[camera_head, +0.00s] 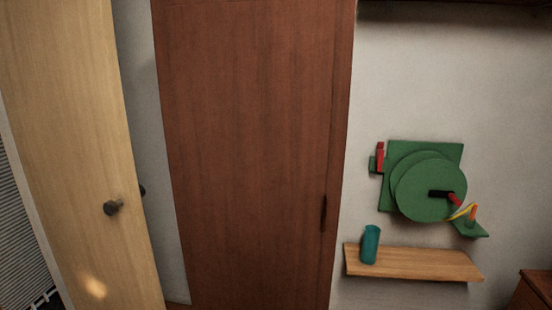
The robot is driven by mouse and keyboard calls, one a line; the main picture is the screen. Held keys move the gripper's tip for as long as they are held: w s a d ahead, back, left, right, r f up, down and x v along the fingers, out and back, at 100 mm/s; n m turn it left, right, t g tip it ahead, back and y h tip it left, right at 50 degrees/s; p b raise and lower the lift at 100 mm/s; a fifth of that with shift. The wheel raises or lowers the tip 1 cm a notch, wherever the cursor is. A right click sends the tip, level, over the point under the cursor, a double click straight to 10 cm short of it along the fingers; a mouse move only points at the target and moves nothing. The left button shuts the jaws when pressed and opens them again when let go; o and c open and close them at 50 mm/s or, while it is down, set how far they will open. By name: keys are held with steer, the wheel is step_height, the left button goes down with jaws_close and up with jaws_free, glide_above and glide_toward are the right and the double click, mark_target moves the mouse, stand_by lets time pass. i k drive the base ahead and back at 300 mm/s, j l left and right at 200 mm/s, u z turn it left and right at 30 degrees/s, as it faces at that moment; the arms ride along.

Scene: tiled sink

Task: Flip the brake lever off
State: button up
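A green wall-mounted device (425,185) with stacked round discs is on the pale wall at the right. A small upright red lever (380,156) stands on a green bracket at its left side; it looks like the brake lever. A black and red handle (447,195) sits on the front disc. An orange upright piece (474,213) with a yellow loop beside it stands on a small green ledge at the lower right. I cannot tell the lever's exact setting at this size. My gripper is not in view.
A wooden shelf (412,264) below the device holds a teal cup (370,244) at its left end. A tall reddish-brown door (255,140) fills the middle. A light wooden door (75,130) with a dark knob stands at the left. A brown cabinet (535,292) shows at the lower right.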

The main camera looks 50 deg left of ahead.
mark_target(378, 166)
steer(key=u, duration=1.2)
